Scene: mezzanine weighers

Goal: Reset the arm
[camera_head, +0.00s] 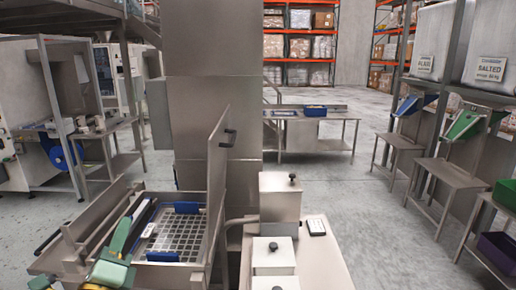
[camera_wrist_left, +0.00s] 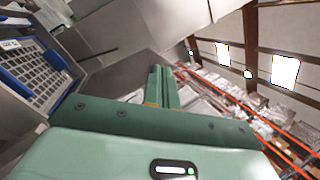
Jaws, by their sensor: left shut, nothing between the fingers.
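My left gripper (camera_head: 146,208) is green and comes in from the bottom left of the head view, over the left side of an open steel machine with a grid tray (camera_head: 195,232). In the left wrist view its two fingers (camera_wrist_left: 159,72) are together and empty, pointing away from the wrist. The grid tray, with blue edge pieces, also shows at the left of the wrist view (camera_wrist_left: 35,75). I see no contact between the fingers and anything. My right gripper is not in view.
A steel lid (camera_head: 217,165) stands upright at the tray's right. Lidded steel canisters (camera_head: 280,203) stand on a bench to its right. A large steel column (camera_head: 212,100) rises behind. Steel stands (camera_head: 440,173) line the right side. Open grey floor (camera_head: 370,220) lies between.

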